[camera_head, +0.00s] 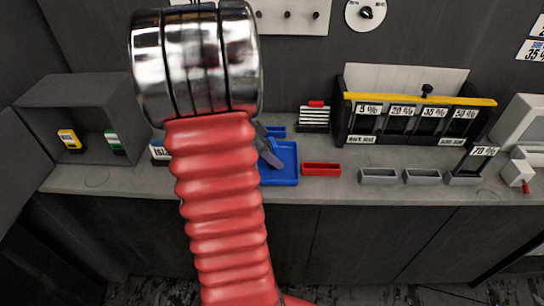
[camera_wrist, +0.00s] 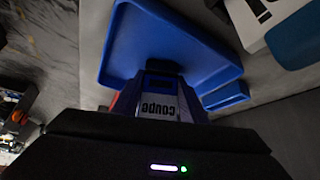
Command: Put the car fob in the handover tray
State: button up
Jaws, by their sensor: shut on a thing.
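The blue handover tray (camera_head: 291,178) lies on the counter just right of my arm in the head view, which hides its left part. It also fills the upper middle of the wrist view (camera_wrist: 185,35). My gripper (camera_head: 268,152) is over the tray's left side, partly hidden by my red arm. In the wrist view, my gripper (camera_wrist: 160,112) is shut on the car fob (camera_wrist: 158,101), which has a pale label with upside-down lettering like "coupe". The fob is in front of the tray; I cannot tell whether it touches the tray floor.
A red tray (camera_head: 321,169) is close right of the blue tray, then grey bins (camera_head: 379,176). A yellow-barred rack (camera_head: 420,102) of percent-marked slots stands behind. An open grey cabinet (camera_head: 84,101) at left holds a yellow item (camera_head: 70,140) and a green item (camera_head: 114,142).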

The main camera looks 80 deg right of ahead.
jog(key=o, duration=1.1)
jog(key=shift+f, duration=0.1)
jog(key=v, duration=1.2)
